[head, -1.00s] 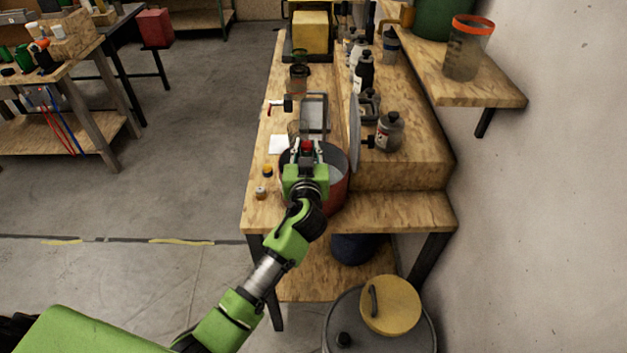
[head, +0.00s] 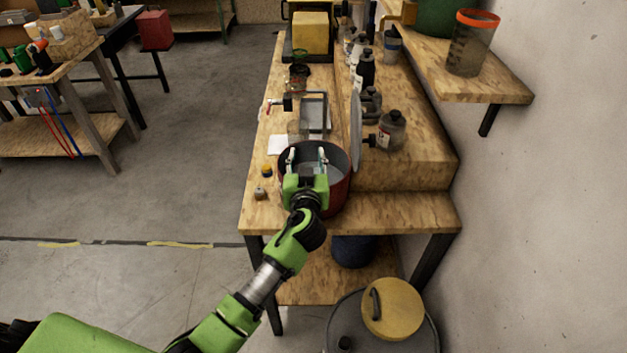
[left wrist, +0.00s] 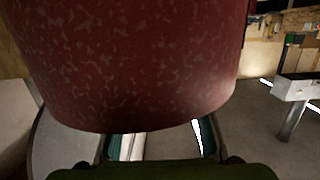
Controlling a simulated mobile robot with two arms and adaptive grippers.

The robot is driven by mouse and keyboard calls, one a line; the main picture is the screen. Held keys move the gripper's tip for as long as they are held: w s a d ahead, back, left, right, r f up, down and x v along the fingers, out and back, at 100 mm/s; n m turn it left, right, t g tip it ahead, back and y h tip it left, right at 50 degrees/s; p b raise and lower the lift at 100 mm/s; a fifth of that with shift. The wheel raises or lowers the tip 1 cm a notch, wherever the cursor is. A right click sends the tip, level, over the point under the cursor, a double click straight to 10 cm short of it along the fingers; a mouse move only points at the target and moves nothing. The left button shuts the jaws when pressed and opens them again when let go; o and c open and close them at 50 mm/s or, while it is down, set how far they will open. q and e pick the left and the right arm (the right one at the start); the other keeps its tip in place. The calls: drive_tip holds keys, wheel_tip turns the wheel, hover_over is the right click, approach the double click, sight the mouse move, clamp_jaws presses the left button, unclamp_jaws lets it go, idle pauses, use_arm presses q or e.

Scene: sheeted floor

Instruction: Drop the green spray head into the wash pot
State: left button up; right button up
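The wash pot (head: 340,196) is dark red, with a dark rim and pale grey inside, on the near end of the wooden bench. Its speckled outer wall (left wrist: 140,65) fills much of the left wrist view. My left gripper (head: 306,156) is over the pot's mouth with its two fingers spread apart and nothing visible between them. My gripper's body covers the pot's near left side and part of its inside. I cannot make out the green spray head in either view now. My right gripper is out of view.
A grey disc (head: 356,132) stands upright behind the pot, beside the raised step with several bottles (head: 391,131). A grey tray (head: 314,113) and a red-tipped black fitting (head: 279,105) lie beyond. Small jars (head: 260,194) sit left of the pot. The wall bounds the right.

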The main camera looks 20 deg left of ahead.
use_arm(q)
drive_tip(key=v, duration=1.2)
drive_tip(key=shift+f, duration=0.1)
